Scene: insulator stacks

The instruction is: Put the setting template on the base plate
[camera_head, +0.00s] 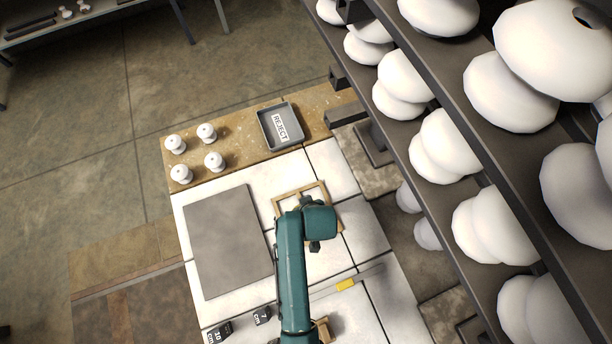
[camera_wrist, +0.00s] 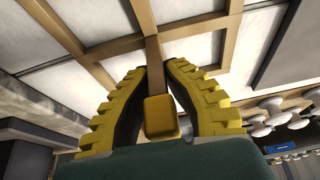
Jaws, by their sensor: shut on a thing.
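The setting template appears to be the light wooden frame (camera_head: 298,190) on or just above the white tiled top, partly hidden by my arm. Its crossing bars (camera_wrist: 110,47) fill the upper wrist view. My gripper (camera_wrist: 160,68) has its yellow, ridged fingers closed on both sides of a wooden bar of the frame, with a yellow block (camera_wrist: 160,116) between them. In the head view my gripper is mostly hidden under the arm. The base plate (camera_head: 228,240) is a flat grey slab left of the frame, bare on top. I cannot tell whether the frame touches the tiles.
Several white insulators (camera_head: 207,133) stand at the back left, beside a grey REJECT tray (camera_head: 282,127). Dark blocks marked 10 (camera_head: 217,333) and 7 (camera_head: 262,316) stand near the front. A yellow piece (camera_head: 345,285) lies right of my arm. Racks of large white insulators (camera_head: 450,145) rise at the right.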

